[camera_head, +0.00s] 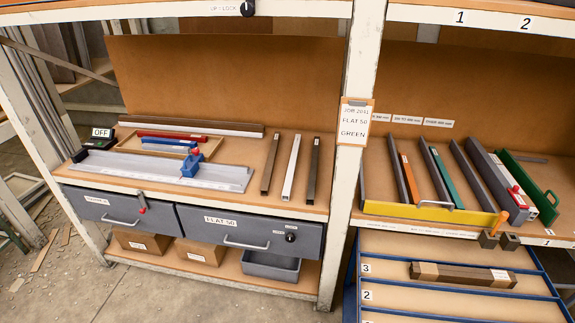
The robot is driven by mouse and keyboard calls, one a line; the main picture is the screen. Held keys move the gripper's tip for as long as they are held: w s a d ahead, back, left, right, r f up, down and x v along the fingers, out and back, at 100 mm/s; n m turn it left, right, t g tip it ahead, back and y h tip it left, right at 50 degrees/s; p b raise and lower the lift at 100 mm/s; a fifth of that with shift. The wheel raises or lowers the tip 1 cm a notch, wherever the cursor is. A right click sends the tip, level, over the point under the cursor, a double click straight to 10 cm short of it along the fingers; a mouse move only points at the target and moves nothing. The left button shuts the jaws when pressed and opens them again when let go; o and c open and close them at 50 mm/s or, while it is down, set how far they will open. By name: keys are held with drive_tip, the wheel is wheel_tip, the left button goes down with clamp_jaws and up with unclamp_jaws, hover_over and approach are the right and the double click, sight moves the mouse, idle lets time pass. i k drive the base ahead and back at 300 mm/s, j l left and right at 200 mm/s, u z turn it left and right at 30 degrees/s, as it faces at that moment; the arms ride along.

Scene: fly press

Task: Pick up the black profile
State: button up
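Three slim profiles stand side by side, leaning or lying lengthwise, on the left bench's wooden top. The darkest, rightmost one (314,170) looks like the black profile. A white profile (293,168) is just left of it, and a brownish one (270,164) is further left. Narrow gaps separate them. Nothing covers the dark profile. My gripper is not in view.
Left of the profiles are a grey fixture with a blue clamp (192,163) and a tray holding red and blue bars. A white post (352,150) with a job card (354,122) stands to their right. Drawers (250,231) are below. The right bench holds a yellow-fronted rack (425,212).

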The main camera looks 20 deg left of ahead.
sight(311, 190)
drive_tip(key=j+u, duration=0.1)
drive_tip(key=j, duration=0.6)
drive_tip(key=i+j+u, duration=0.1)
drive_tip(key=j, duration=0.6)
drive_tip(key=i+j+u, duration=0.1)
drive_tip(key=j, duration=0.65)
drive_tip(key=i+j+u, duration=0.1)
drive_tip(key=i, duration=0.4)
drive_tip(key=i+j+u, duration=0.1)
drive_tip(key=i+j, duration=0.2)
drive_tip(key=i, duration=0.25)
drive_tip(key=i+j, duration=0.15)
drive_tip(key=i, duration=0.35)
drive_tip(key=u, duration=0.05)
